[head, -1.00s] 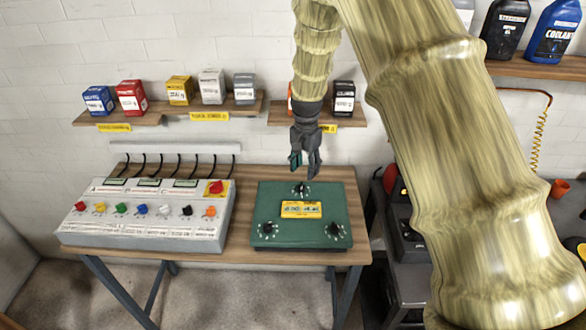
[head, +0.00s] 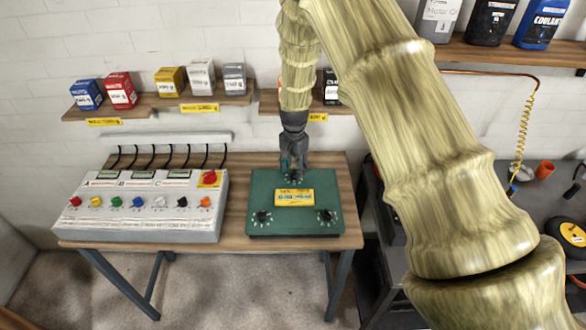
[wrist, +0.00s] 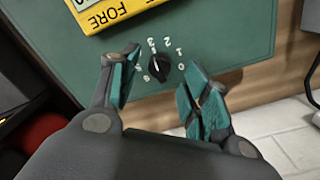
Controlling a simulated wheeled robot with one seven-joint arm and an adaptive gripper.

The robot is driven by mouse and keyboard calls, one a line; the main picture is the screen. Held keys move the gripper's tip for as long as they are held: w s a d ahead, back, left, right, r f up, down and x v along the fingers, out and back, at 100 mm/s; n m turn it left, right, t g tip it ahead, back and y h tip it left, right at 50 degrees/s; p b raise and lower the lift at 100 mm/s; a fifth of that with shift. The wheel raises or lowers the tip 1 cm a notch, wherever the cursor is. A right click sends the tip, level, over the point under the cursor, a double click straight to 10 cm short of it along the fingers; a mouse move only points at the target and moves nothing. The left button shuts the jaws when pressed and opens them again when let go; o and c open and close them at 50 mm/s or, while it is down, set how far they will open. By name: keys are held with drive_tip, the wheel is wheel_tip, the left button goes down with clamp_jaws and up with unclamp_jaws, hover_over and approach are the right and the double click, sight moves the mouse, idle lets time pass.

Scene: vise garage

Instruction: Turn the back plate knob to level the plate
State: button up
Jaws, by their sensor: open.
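The green plate (head: 262,213) lies on the wooden bench, with a yellow level display (head: 295,197) in its middle. The black back knob (wrist: 162,68) sits near the plate's back edge, ringed by white numbers. My gripper (head: 293,166) points down over the back of the plate and partly hides that knob in the head view. In the wrist view my open gripper (wrist: 158,85) has a teal-padded finger on each side of the knob, with visible gaps. Two front knobs, left (head: 263,218) and right (head: 326,217), sit at the front corners.
A grey control panel (head: 140,232) with coloured knobs stands left of the plate. Wall shelves (head: 150,108) with small boxes are behind the bench. A dark cart with tools stands to the right. Bare bench wood (head: 235,177) shows between panel and plate.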

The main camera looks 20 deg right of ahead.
drive_tip(key=shift+s+f, duration=0.3)
drive_tip(key=shift+s, duration=0.05)
drive_tip(key=shift+w+f+p, duration=0.3)
drive_tip(key=shift+w+f, duration=0.15)
drive_tip(key=shift+f, duration=0.4)
drive_tip(key=shift+s+r, duration=0.25)
drive_tip(key=shift+c, duration=0.6)
drive_tip(key=shift+w+f, duration=0.1)
clamp_jaws()
